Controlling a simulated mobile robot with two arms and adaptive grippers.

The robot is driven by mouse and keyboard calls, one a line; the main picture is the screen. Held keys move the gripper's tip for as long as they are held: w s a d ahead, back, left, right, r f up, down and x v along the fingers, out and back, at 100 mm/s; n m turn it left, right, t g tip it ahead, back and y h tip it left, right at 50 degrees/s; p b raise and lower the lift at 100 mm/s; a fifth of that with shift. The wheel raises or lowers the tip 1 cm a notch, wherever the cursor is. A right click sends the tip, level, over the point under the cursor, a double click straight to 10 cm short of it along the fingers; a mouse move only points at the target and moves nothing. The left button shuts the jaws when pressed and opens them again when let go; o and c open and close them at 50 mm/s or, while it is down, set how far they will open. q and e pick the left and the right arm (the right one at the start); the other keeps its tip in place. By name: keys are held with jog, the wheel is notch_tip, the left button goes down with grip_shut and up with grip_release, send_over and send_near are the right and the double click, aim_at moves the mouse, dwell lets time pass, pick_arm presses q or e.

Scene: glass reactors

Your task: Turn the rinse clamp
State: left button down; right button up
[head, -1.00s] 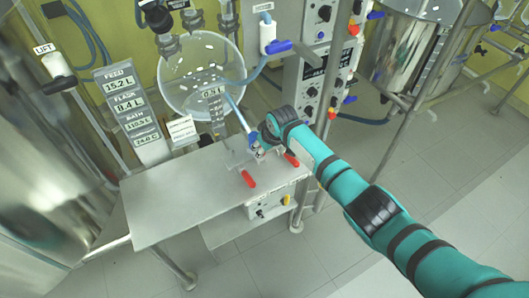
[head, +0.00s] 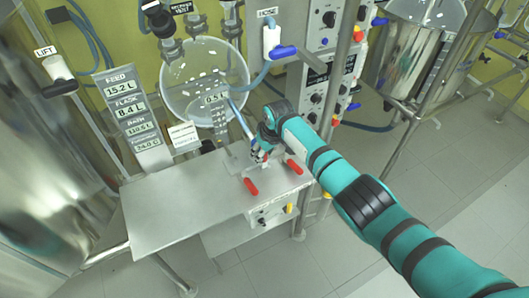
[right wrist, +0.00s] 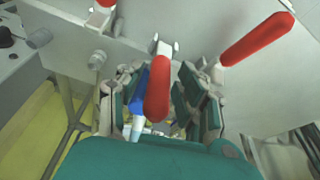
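Several clamps with red handles are fixed at the right end of the steel table (head: 185,200). No rinse label is readable on them. In the right wrist view one red handle (right wrist: 158,92) lies between the fingers of my right gripper (right wrist: 158,108). The fingers are apart on either side of it, with no clear grip. A second red handle (right wrist: 258,40) is to the right, outside the fingers. In the head view two red handles (head: 251,187) (head: 294,167) show beside my right gripper (head: 262,150). A blue part (right wrist: 139,95) is beside the left finger. My left gripper is not in view.
A clear round vessel (head: 190,85) hangs behind the table, with a light blue tube (head: 240,120) running down towards the clamps. A control panel (head: 325,60) and metal post stand behind my right arm. A box with knobs (head: 270,212) is under the table edge.

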jog(key=shift+o, duration=0.3)
jog(key=shift+r, duration=0.1)
jog(key=v, duration=1.2)
